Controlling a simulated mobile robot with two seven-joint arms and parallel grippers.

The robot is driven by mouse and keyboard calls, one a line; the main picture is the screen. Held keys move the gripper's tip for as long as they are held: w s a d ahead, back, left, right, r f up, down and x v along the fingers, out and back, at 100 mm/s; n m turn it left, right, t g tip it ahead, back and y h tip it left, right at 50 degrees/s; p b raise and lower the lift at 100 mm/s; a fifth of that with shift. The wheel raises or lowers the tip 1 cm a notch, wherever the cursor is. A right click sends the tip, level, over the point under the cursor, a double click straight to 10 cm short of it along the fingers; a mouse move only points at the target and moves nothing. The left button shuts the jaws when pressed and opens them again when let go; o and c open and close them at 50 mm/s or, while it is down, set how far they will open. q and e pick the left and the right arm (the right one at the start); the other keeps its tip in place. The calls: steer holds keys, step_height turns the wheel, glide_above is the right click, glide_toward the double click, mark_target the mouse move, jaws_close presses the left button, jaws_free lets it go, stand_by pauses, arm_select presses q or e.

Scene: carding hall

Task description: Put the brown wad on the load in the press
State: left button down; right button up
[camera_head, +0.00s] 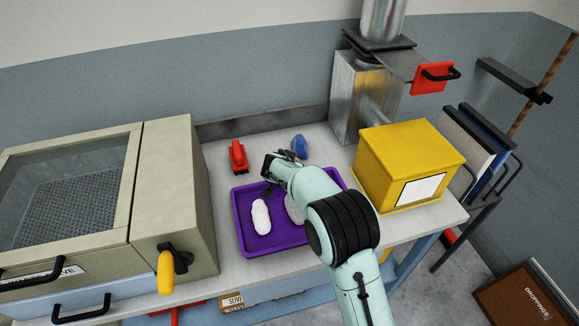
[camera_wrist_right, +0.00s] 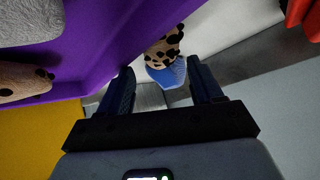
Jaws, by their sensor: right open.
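A purple tray (camera_head: 246,240) lies on the table with a white wad (camera_head: 261,216) and a grey wad (camera_head: 294,209), partly hidden by my right arm. The right wrist view shows a brown wad with dark specks (camera_wrist_right: 22,80) in the tray (camera_wrist_right: 105,30), near the grey wad (camera_wrist_right: 28,20). A second brown, dark-spotted lump (camera_wrist_right: 163,45) stands by the tray's edge, touching or overlapping a blue lump (camera_wrist_right: 170,76). My right gripper (camera_head: 266,178) is open and empty over the tray's back part; its fingers (camera_wrist_right: 163,88) frame the blue lump without holding it. I cannot make out the press's load.
A beige cabinet with a mesh window (camera_head: 75,200) fills the left. A yellow box (camera_head: 410,165) stands right of the tray, and a metal duct (camera_head: 358,95) with a red handle plate (camera_head: 432,78) behind. A red tool (camera_head: 238,157) lies behind the tray.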

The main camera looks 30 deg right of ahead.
steer(key=p+x, duration=0.1)
steer(key=x, duration=0.3)
steer(key=shift+w+r, duration=0.1)
steer(key=shift+w, duration=0.15)
arm_select(q)
steer(key=shift+w+r, duration=0.35)
steer(key=shift+r, duration=0.25)
steer(key=shift+w+r, duration=0.35)
steer(key=shift+r, duration=0.25)
arm_select(e)
steer(key=shift+s, duration=0.15)
steer(key=c, duration=0.9)
steer(key=shift+r, duration=0.1)
